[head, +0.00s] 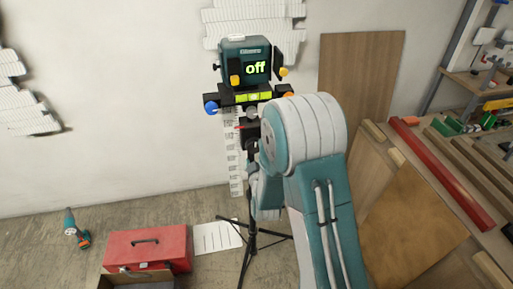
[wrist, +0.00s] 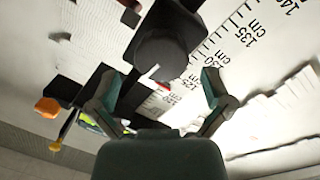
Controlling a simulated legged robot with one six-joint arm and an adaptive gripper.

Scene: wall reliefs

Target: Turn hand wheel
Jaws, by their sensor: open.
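A teal device (head: 246,66) with a green "off" display stands on a black tripod (head: 252,240) in the head view. Below it is a dark bar with a blue knob (head: 211,107) and an orange knob (head: 288,96). A dark round part (wrist: 168,52), possibly the hand wheel, shows in the wrist view with small white and red pieces beside it. My gripper (wrist: 160,92) is open, its two teal fingers spread on either side of dark parts below this round part. I cannot tell whether they touch. In the head view my arm hides most of the gripper area.
A wall ruler (wrist: 235,38) runs behind the device. A red toolbox (head: 148,248), a paper sheet (head: 217,238) and a teal power tool (head: 76,230) lie on the floor at left. Wooden boards (head: 359,75) and a red beam (head: 440,172) crowd the right.

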